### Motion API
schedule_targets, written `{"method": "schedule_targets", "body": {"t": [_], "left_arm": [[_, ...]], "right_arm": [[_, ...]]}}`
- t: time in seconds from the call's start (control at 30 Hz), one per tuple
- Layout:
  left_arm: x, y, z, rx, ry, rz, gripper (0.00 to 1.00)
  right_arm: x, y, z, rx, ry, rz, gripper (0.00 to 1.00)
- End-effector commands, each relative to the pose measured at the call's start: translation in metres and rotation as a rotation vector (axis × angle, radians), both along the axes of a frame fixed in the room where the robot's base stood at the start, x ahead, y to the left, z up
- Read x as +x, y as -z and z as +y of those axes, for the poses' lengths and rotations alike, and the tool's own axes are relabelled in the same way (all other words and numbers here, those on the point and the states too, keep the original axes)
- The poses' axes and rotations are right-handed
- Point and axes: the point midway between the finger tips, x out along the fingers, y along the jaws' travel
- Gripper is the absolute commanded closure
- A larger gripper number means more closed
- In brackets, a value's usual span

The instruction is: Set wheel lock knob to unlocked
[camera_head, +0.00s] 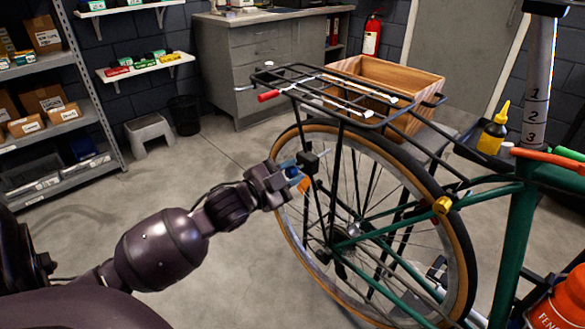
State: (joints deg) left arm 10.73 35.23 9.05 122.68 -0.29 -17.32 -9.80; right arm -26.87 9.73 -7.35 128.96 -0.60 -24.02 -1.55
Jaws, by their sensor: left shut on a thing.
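My left gripper (296,173) comes in from the left to the near side of the rear wheel (268,202). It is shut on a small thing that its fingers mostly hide. Blue and orange bits show at the fingertips, and a small black block (307,160) is just above them, beside the rack strut. I cannot tell whether the held thing is the wheel lock knob. A yellow knob-like part (442,205) sits on the green frame near the wheel's right side, away from my gripper. Its setting cannot be read. My right gripper is not in view.
A black rear rack (330,88) is above the wheel, with a wooden crate (420,80) behind it. A yellow bottle (493,130) stands at the right near the seat post (541,80). Shelves (95,110) line the left. The floor between is mostly clear.

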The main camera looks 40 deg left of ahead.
Motion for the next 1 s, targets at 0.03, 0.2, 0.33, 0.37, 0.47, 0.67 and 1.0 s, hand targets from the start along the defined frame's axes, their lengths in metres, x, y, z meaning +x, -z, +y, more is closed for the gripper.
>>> {"method": "schedule_targets", "body": {"t": [0.03, 0.2, 0.33, 0.37, 0.47, 0.67, 1.0], "left_arm": [[-0.008, -0.007, 0.001, -0.003, -0.002, -0.003, 1.00], [-0.029, -0.007, 0.002, -0.003, -0.002, -0.005, 1.00], [-0.040, -0.004, 0.003, -0.002, -0.002, -0.001, 1.00], [-0.042, -0.003, 0.003, -0.002, -0.001, -0.001, 1.00], [-0.045, -0.001, 0.003, -0.002, -0.001, 0.001, 1.00], [-0.045, 0.002, 0.003, -0.002, 0.001, 0.004, 1.00], [-0.045, 0.002, 0.003, -0.001, 0.000, 0.004, 0.47]], "right_arm": [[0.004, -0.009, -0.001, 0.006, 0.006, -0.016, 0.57], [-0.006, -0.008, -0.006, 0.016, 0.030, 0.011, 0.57], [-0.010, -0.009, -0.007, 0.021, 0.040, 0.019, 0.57], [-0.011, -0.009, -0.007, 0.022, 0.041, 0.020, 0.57], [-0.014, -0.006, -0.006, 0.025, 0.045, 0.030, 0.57], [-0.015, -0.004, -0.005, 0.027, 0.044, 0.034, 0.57], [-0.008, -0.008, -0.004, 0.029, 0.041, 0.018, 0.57]]}}
